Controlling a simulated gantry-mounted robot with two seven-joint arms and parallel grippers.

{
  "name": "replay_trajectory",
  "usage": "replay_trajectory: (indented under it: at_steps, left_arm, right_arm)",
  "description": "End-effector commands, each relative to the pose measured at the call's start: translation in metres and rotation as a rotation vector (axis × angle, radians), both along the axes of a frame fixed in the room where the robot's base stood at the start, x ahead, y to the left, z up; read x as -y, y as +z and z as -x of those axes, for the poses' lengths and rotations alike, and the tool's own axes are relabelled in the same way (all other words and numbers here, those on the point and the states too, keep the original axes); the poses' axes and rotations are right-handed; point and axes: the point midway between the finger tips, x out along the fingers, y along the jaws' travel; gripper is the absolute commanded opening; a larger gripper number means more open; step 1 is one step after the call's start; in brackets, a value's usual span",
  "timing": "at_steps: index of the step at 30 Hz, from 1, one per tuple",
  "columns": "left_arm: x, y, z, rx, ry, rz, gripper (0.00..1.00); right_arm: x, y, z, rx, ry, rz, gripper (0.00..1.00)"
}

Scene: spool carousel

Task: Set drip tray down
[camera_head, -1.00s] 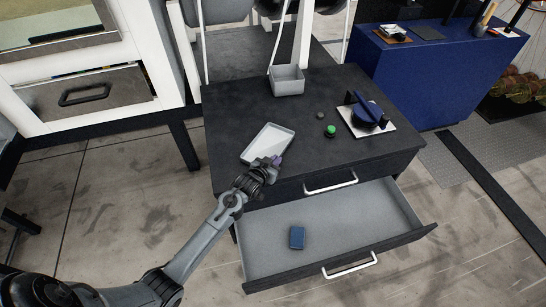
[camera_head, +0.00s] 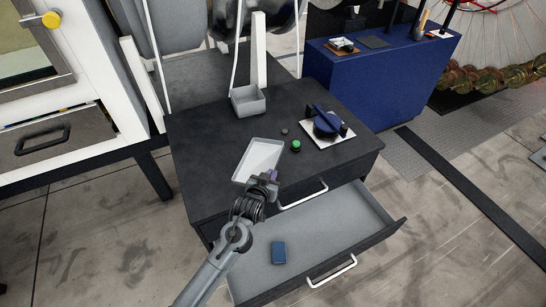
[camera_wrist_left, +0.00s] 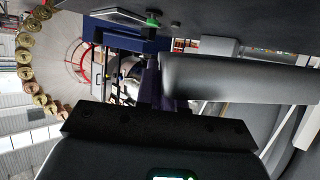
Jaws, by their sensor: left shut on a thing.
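The drip tray (camera_head: 258,157) is a shallow, light grey rectangular tray at the front left of the dark cabinet top. My left gripper (camera_head: 270,180) is shut on the tray's near right edge. In the left wrist view the tray (camera_wrist_left: 235,80) shows edge-on as a grey slab at the jaws (camera_wrist_left: 158,85). A gap shows there between the tray and the dark top (camera_wrist_left: 260,15), so it looks held just clear of it. The fingertips are small and partly hidden in the head view. My right gripper is not in view.
The cabinet top (camera_head: 200,135) also holds a grey square bin (camera_head: 248,108), a green button (camera_head: 296,146), a small dark knob (camera_head: 284,131) and a blue device on a white plate (camera_head: 327,125). Below, an open drawer (camera_head: 330,225) holds a blue box (camera_head: 278,253). A blue cabinet (camera_head: 365,90) stands behind right.

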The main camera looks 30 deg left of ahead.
Motion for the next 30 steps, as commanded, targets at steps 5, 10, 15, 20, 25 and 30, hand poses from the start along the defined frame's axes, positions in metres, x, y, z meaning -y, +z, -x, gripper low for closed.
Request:
replay_trajectory:
  at_steps: [5,10,15,20,25,30]
  left_arm:
    - [0.012,0.002,0.002,0.001,-0.001,0.001,0.00]
    - [0.016,-0.026,0.022,-0.005,-0.004,0.000,0.00]
    - [0.029,-0.034,0.069,0.001,-0.028,0.002,0.00]
    - [0.046,0.002,0.111,0.007,-0.070,0.002,0.00]
    - [0.057,0.048,0.139,0.007,-0.107,0.003,0.00]
    - [0.063,0.099,0.153,0.011,-0.138,0.002,0.00]
  right_arm:
    - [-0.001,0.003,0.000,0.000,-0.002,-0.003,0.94]
    - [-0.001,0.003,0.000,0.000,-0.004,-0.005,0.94]
    - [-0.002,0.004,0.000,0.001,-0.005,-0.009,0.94]
    - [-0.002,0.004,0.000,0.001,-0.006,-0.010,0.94]
    - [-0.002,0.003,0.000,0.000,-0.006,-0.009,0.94]
    - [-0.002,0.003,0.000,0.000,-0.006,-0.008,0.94]
